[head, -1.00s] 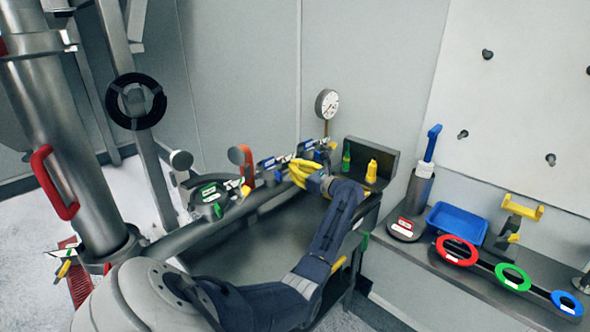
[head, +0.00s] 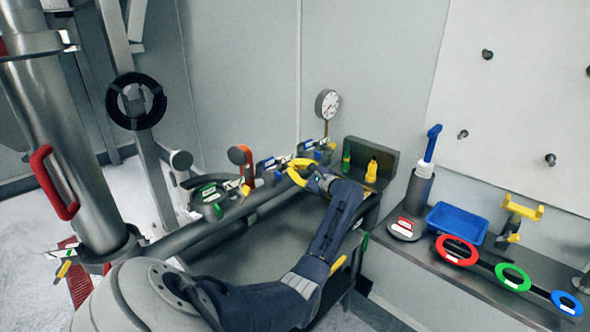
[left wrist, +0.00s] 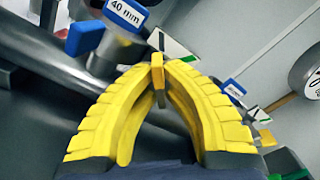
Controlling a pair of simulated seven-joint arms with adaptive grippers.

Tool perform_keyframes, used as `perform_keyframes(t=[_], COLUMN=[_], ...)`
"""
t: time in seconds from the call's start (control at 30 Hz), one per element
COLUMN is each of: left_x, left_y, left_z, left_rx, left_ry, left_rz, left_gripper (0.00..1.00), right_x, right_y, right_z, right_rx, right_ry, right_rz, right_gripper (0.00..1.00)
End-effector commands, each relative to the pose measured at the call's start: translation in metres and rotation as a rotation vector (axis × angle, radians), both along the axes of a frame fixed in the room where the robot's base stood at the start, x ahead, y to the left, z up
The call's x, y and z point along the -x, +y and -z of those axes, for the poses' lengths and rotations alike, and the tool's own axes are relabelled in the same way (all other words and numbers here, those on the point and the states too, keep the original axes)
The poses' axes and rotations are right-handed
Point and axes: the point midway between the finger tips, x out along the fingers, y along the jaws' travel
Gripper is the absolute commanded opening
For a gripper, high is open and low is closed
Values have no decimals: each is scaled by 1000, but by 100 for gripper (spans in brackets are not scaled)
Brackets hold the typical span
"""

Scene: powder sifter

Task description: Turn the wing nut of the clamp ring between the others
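Three clamp rings sit along the grey pipe in the head view: a green-marked one (head: 211,196) at left, a blue-marked middle one (head: 266,164), and another blue-marked one (head: 308,146) at right. My left gripper (head: 290,165), with yellow fingers, is at the right side of the middle ring. In the left wrist view its fingertips (left wrist: 159,72) close together on a thin upright yellow piece, the wing nut (left wrist: 157,42). The blue "40 mm" label (left wrist: 124,13) shows just beyond. The fingers hide most of the wing nut in the head view. My right gripper is not in view.
An orange-red handle (head: 245,165) stands between the left and middle rings. A gauge (head: 327,104) rises behind the right ring. Green and yellow bottles (head: 371,171) stand close at right. A shelf holds a blue tray (head: 457,223) and coloured rings.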

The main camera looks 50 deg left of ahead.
Motion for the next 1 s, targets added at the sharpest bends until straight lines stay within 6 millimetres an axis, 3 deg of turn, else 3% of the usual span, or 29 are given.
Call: perform_keyframes(t=[0.57,0.6,0.77,1.0], left_x=[0,0,0,0], left_y=[0,0,0,0], left_z=[0,0,0,0], left_rx=[-3,-3,-3,-3], left_ry=[-26,-26,-26,-25], left_rz=[-1,-1,-1,0], left_gripper=[0,11,30,30], right_x=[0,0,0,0], right_y=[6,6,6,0], right_z=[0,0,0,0], right_rx=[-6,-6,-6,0], right_ry=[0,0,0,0], right_rz=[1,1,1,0], right_gripper=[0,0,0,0])
